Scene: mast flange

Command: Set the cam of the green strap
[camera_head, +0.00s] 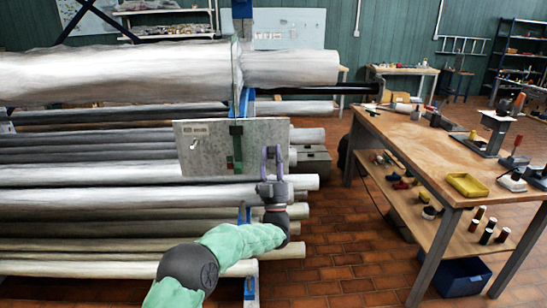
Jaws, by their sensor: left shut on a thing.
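The green strap (237,146) runs down the front of an upright grey metal plate (204,145), with a darker green piece at its lower end. The cam is too small to make out for sure. My left gripper (273,151) reaches up from below in front of the plate's right part, to the right of the strap. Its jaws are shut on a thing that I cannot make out. In this view the fingers show apart from the strap. My right gripper is not in view.
Long grey poles (120,190) lie stacked behind and below the plate, with a thick one (110,75) above. A wooden workbench (420,140) with tools and a yellow tray (467,185) stands at right. Brick floor (340,250) is clear between the stack and bench.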

